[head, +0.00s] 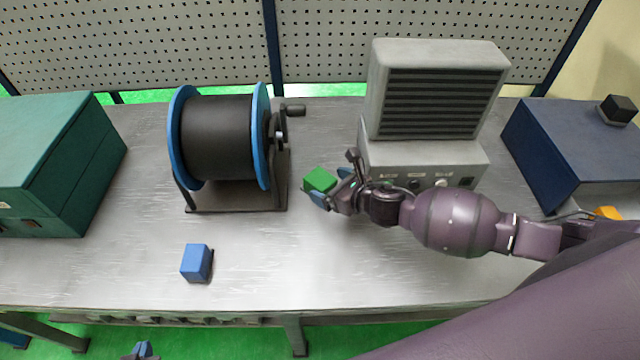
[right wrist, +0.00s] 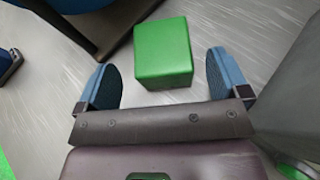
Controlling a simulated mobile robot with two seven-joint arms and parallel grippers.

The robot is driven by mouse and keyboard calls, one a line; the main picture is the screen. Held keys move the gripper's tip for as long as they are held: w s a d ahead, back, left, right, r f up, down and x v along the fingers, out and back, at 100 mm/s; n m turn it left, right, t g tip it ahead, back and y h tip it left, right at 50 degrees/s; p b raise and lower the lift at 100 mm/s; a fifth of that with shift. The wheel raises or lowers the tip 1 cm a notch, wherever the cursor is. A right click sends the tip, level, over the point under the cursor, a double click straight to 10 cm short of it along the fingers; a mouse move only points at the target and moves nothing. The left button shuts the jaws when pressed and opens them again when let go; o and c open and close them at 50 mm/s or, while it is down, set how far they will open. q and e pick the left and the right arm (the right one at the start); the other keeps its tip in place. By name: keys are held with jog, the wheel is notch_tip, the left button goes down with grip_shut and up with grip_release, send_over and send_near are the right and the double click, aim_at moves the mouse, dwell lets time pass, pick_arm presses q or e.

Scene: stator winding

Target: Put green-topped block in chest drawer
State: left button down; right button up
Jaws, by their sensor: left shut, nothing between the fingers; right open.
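The green-topped block (head: 319,180) sits on the grey workbench between the reel stand and the grey machine. In the right wrist view the block (right wrist: 163,52) lies ahead of and partly between the fingertips, with space on both sides. My right gripper (head: 332,186) is open around its near end; the right wrist view shows both blue fingers (right wrist: 164,70) apart. My left gripper (head: 142,350) is shut and empty at the bottom edge, in front of the bench. A blue chest (head: 565,145) stands at the right; my right arm hides much of its front, so its drawer is unclear.
A blue block (head: 196,262) lies at the bench front. A black reel with blue flanges (head: 217,135) stands behind it. A grey vented machine (head: 440,90) stands behind my right arm. A green chest (head: 50,160) is at the left. The front middle of the bench (head: 300,265) is clear.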

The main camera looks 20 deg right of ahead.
aim_at(323, 180)
jog(key=shift+r+x, duration=0.2)
jog(key=shift+x, duration=2)
jog(key=shift+w, duration=0.1)
jog(key=shift+r, duration=0.1)
jog(key=c, duration=1.3)
